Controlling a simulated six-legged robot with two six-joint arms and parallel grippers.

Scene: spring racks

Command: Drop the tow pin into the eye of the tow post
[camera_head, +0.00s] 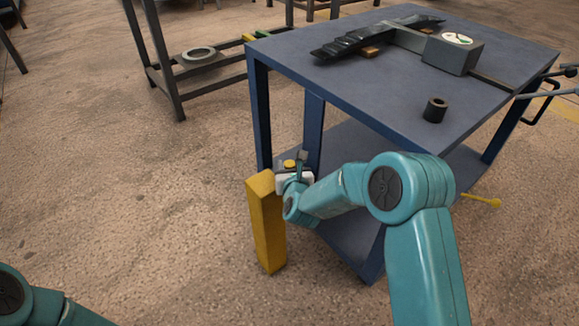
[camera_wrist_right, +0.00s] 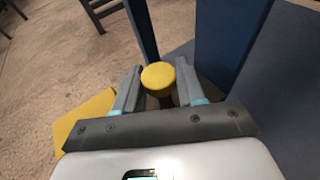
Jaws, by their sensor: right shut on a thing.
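The tow pin (camera_head: 290,164) shows a round yellow head. In the wrist view the pin head (camera_wrist_right: 158,77) sits between the two fingers, with its dark shank hidden below. My right gripper (camera_head: 294,168) is shut on it, beside the top of the yellow tow post (camera_head: 265,225). The post stands upright on the floor at the near left corner of the blue table. A yellow part of the post (camera_wrist_right: 83,118) shows at the left in the wrist view. The eye of the post cannot be made out. My left gripper is out of view; only part of my left arm shows.
The blue table (camera_head: 385,85) bears a dark leaf-spring stack (camera_head: 350,40), a grey box with a dial (camera_head: 453,53) and a black sleeve (camera_head: 435,109). Its legs are close behind my right gripper. A dark rack (camera_head: 165,60) stands at back left. The left floor is clear.

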